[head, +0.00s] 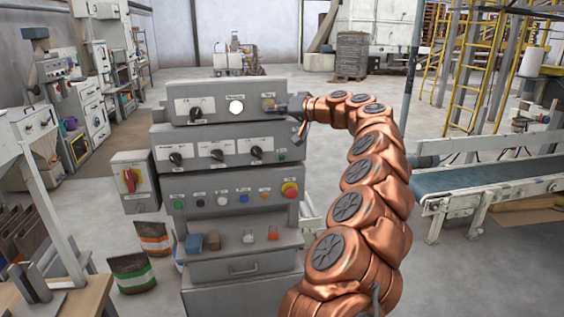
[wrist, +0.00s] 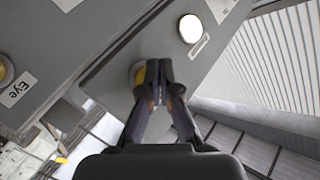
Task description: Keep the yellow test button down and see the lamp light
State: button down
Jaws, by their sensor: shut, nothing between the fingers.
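The yellow test button (head: 268,104) is at the right end of the top box of the grey control cabinet. In the wrist view the yellow button (wrist: 138,73) is partly hidden behind my fingertips. My gripper (head: 282,106) is shut and empty, its tips at the button and seemingly against it. The closed fingertips (wrist: 158,72) also show in the wrist view. How far the button is pressed in cannot be told. The round lamp (head: 236,107), left of the button, shows bright white and looks lit. It is just as bright in the wrist view (wrist: 190,28).
Below are rows of black knobs (head: 176,158), coloured buttons (head: 222,200) and a red mushroom button (head: 290,190). A red rotary switch box (head: 133,180) stands left. A conveyor (head: 480,182) is at right, with open floor between.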

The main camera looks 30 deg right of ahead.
jog(key=shift+s+a, duration=0.1)
jog(key=shift+s, duration=0.2)
jog(key=shift+b, duration=0.3)
jog(key=s+b, duration=0.1)
jog(key=s+a+b, duration=0.1)
jog(key=s+b, duration=0.1)
jog(key=s+a+b, duration=0.1)
jog(key=shift+s, duration=0.35)
dwell(0.4)
